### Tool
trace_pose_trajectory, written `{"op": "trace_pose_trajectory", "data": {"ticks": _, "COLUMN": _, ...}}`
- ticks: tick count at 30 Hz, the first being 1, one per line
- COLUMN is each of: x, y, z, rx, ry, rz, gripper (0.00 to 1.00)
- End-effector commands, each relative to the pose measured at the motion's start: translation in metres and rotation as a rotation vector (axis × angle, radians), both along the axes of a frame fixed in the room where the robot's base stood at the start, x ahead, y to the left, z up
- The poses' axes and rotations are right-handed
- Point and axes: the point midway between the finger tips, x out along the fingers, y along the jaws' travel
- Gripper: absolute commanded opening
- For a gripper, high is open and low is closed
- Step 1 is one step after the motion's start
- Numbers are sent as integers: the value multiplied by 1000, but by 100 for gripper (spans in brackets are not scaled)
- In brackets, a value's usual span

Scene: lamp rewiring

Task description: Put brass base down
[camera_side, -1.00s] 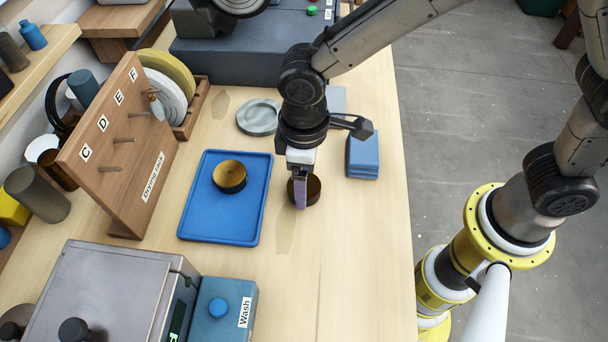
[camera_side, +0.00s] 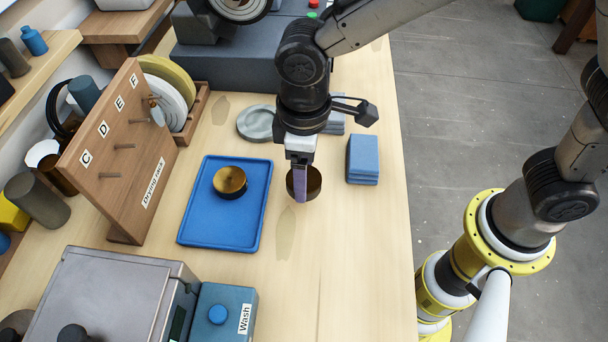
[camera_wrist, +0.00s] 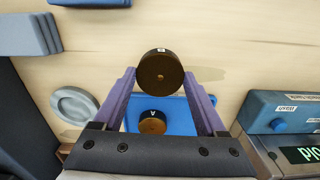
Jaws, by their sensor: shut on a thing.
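My gripper (camera_side: 301,190) is shut on a round dark brass base (camera_side: 315,184), over the wooden table to the right of the blue tray. In the wrist view, the held brass base (camera_wrist: 160,72) sits between the purple fingertips of my gripper (camera_wrist: 160,80), with a small unreadable label on its rim. A shadow on the table lies apart from it, so it appears to be in the air. A second brass base (camera_side: 230,182) rests on the blue tray (camera_side: 215,236). It carries a letter A in the wrist view (camera_wrist: 153,124).
Blue pads (camera_side: 363,158) are stacked to the right of my gripper. A grey round dish (camera_side: 256,123) stands behind. The drying rack (camera_side: 116,150) is left of the tray, and the Wash box (camera_side: 222,315) is in front. Bare table lies in front of my gripper.

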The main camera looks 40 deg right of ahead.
Motion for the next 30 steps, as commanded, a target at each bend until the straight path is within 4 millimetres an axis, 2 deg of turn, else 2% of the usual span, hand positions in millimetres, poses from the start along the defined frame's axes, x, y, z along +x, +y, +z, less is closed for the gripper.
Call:
{"op": "trace_pose_trajectory", "data": {"ticks": 6, "x": 0, "y": 0, "z": 11, "rx": 2, "ry": -2, "rz": 0, "gripper": 18}}
{"op": "trace_pose_trajectory", "data": {"ticks": 16, "x": 0, "y": 0, "z": 12, "rx": 2, "ry": -2, "rz": 6, "gripper": 18}}
{"op": "trace_pose_trajectory", "data": {"ticks": 20, "x": -4, "y": -3, "z": 15, "rx": 3, "ry": -4, "rz": 58, "gripper": 18}}
{"op": "trace_pose_trajectory", "data": {"ticks": 23, "x": 2, "y": -10, "z": 29, "rx": 5, "ry": -7, "rz": 112, "gripper": 18}}
{"op": "trace_pose_trajectory", "data": {"ticks": 30, "x": 42, "y": -57, "z": 76, "rx": 4, "ry": -7, "rz": 116, "gripper": 18}}
